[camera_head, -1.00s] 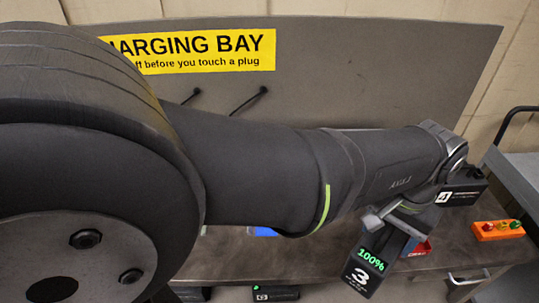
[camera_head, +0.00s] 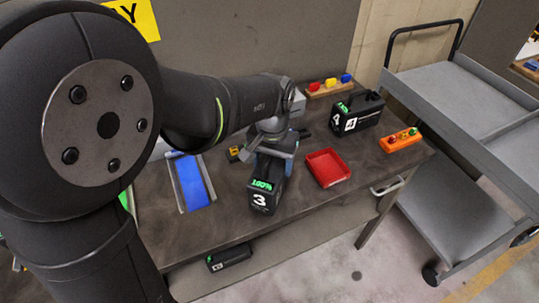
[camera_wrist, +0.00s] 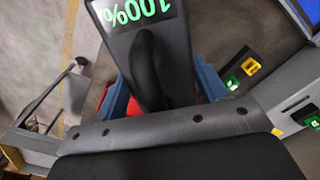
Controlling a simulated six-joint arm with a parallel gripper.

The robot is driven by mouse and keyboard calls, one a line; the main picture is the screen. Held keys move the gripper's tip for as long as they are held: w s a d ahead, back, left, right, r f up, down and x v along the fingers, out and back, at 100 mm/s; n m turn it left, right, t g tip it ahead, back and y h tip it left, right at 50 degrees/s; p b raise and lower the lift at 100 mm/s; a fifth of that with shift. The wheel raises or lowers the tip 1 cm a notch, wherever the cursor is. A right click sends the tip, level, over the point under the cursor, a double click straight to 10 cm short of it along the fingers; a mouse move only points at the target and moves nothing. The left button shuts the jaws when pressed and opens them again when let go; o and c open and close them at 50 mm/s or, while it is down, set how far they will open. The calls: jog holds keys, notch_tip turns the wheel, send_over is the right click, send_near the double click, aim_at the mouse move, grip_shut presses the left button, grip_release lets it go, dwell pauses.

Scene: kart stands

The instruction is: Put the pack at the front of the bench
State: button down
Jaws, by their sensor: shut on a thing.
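The black pack (camera_head: 264,196), marked 3 with a green 100% display, hangs or stands near the front edge of the bench (camera_head: 325,205). I cannot tell whether its base touches the bench top. My gripper (camera_head: 273,147) is shut on the pack's top handle from above. In the wrist view the pack (camera_wrist: 178,38) shows its display and black handle between the blue fingers of my gripper (camera_wrist: 165,88). A second black pack (camera_head: 361,116), marked 4, stands at the back right of the bench. Another black pack (camera_head: 229,258) lies below the bench top at the front.
A red tray (camera_head: 327,168) lies close to the right of the held pack. A blue-floored tray (camera_head: 191,182) lies to the left. An orange button box (camera_head: 400,141) is at the right end. A grey cart (camera_head: 455,86) stands right of the bench. Bare bench lies between the blue tray and pack.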

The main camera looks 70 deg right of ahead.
jog(key=shift+f, duration=1.05)
jog(key=shift+f, duration=0.15)
jog(key=shift+c, duration=1.4)
grip_release()
notch_tip(320, 180, up, 12)
jog(key=shift+r, duration=0.15)
